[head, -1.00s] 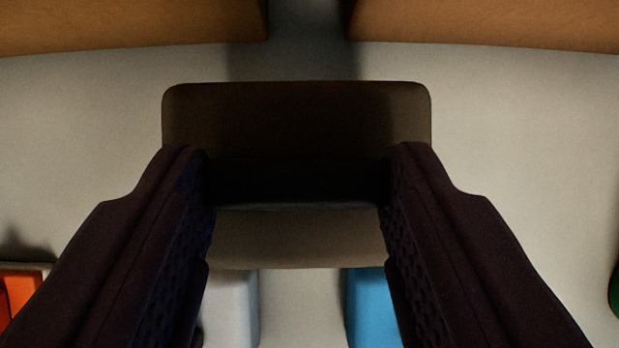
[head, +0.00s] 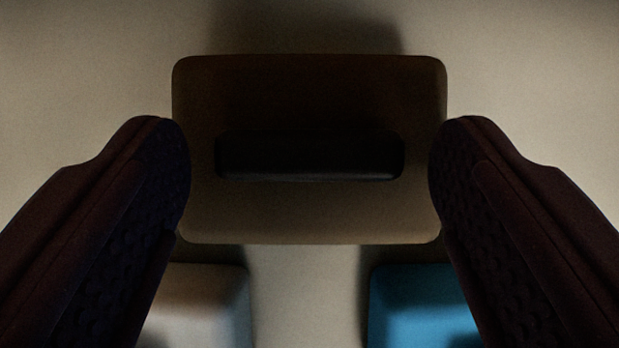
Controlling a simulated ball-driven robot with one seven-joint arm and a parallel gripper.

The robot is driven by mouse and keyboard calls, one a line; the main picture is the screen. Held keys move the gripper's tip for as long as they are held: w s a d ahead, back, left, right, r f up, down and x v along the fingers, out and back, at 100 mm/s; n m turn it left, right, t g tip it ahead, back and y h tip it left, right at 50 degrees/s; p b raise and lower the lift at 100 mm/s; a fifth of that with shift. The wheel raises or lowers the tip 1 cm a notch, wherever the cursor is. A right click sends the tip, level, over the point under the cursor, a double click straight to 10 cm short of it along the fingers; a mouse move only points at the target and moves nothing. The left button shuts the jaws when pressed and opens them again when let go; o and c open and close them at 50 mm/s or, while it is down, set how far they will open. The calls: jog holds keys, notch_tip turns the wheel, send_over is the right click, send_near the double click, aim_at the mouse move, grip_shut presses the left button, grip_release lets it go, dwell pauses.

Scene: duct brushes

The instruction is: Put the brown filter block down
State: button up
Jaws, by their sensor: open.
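The brown filter block (head: 310,214) lies in the middle of the head view, a wide rounded slab with a dark raised grip bar (head: 310,157) across it. It appears to rest on the pale surface (head: 540,60), though its underside is hidden. My gripper (head: 310,130) is open, with one finger on each side of the bar and clear gaps between. The fingertips are near the block's left and right edges; whether they touch those edges I cannot tell.
A whitish block (head: 205,295) stands at the lower left and a blue block (head: 415,295) at the lower right, both partly hidden by my fingers. A bare strip lies between them. The surface beyond the brown block is clear.

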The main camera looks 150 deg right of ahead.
jog(key=shift+r, duration=0.3)
jog(key=p+v, duration=0.4)
jog(key=v, duration=0.8)
jog(key=shift+p, duration=0.4)
jog(key=shift+f, duration=0.15)
